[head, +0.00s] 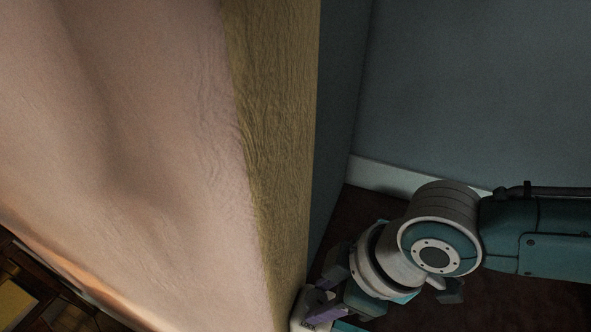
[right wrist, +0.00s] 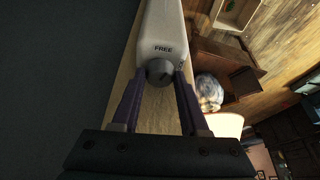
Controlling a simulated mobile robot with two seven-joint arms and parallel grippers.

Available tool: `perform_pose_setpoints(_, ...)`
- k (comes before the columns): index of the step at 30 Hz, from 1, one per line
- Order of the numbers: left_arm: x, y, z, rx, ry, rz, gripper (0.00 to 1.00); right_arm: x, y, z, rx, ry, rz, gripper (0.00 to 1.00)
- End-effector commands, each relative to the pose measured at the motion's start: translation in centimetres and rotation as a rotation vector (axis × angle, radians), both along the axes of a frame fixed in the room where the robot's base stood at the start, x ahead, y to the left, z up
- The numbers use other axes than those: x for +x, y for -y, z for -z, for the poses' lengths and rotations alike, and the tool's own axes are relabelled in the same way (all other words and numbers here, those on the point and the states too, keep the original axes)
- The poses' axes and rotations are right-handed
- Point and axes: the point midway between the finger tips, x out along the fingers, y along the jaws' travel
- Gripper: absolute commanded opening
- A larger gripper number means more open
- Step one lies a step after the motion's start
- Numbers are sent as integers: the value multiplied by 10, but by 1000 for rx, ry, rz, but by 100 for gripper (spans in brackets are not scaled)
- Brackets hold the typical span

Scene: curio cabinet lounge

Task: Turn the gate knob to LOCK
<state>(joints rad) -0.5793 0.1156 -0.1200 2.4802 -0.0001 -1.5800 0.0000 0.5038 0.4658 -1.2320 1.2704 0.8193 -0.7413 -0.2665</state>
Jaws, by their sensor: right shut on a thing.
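In the right wrist view a round grey knob (right wrist: 159,71) sits on the end of a white housing (right wrist: 162,25). The word FREE is printed just above the knob, and no readable LOCK mark shows. My right gripper (right wrist: 160,76) has its purple fingers on either side of the knob, shut on it. Which way the knob points is too small to tell. In the head view my right gripper (head: 322,290) is at the bottom, by the corner of the tan panel, with part of the white housing (head: 302,312) beside it. My left gripper is not in view.
A large pale pink surface with a tan edge (head: 275,130) fills the left of the head view, close by. A blue-grey wall (head: 470,90) with a white skirting (head: 380,175) stands behind my right arm. A wooden floor (right wrist: 290,60) shows in the right wrist view.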

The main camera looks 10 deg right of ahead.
Motion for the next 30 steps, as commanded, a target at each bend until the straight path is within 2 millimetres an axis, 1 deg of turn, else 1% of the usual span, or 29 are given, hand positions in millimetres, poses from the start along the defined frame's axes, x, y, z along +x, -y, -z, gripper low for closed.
perform_pose_setpoints(1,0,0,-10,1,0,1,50,-3,-2,-5,3,-5,45,0)
perform_pose_setpoints(3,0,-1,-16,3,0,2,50,-3,-2,-5,3,-5,111,0)
perform_pose_setpoints(9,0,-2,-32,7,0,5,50,-4,-4,-4,4,-5,304,0)
perform_pose_setpoints(15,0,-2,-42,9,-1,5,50,-5,-6,-3,5,-6,494,0)
perform_pose_setpoints(21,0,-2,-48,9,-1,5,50,-6,-8,-1,5,-5,683,0)
perform_pose_setpoints(30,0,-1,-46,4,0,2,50,-5,-9,0,5,-4,928,0)
